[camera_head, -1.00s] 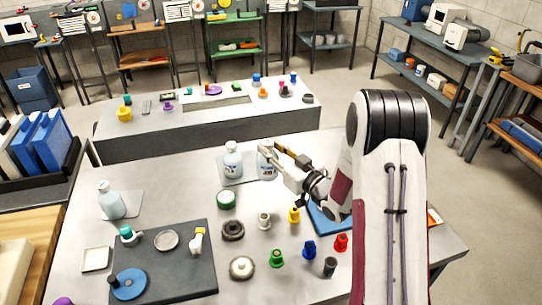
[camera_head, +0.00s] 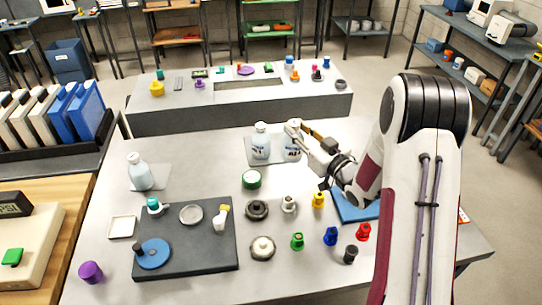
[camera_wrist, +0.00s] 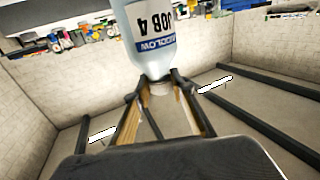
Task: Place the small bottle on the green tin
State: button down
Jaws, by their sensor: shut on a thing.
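A pale blue-white bottle (camera_head: 293,148) with a dark-lettered label is in my gripper (camera_head: 294,127), at the back of the table. In the wrist view the bottle (camera_wrist: 150,35) fills the top centre, and my gripper (camera_wrist: 158,90) is shut on its neck. I cannot tell whether its base touches the mat. A similar bottle (camera_head: 261,142) stands just to its left. Another bottle (camera_head: 139,172) stands at the table's left. The green tin (camera_head: 251,180), low and round with a pale top, sits in front of the two back bottles. Its top looks clear.
A dark mat (camera_head: 190,262) at front left holds a blue disc (camera_head: 153,254) and small parts. Dark and pale round pieces and several coloured caps, including a yellow one (camera_head: 318,200), stand before the tin. A long bench (camera_head: 240,116) lies behind.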

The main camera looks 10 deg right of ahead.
jog(key=a+r+y, duration=0.1)
jog(key=a+r, duration=0.2)
jog(key=a, duration=1)
jog(key=shift+r+n+g, duration=0.25)
jog(key=shift+n+g, duration=0.05)
jog(key=shift+n, duration=0.1)
jog(key=shift+f, duration=0.1)
jog(key=shift+f, duration=2.85)
jog(key=shift+f, duration=0.1)
jog(key=shift+f, duration=2)
jog(key=shift+f, duration=0.1)
jog(key=c, duration=1.7)
grip_release()
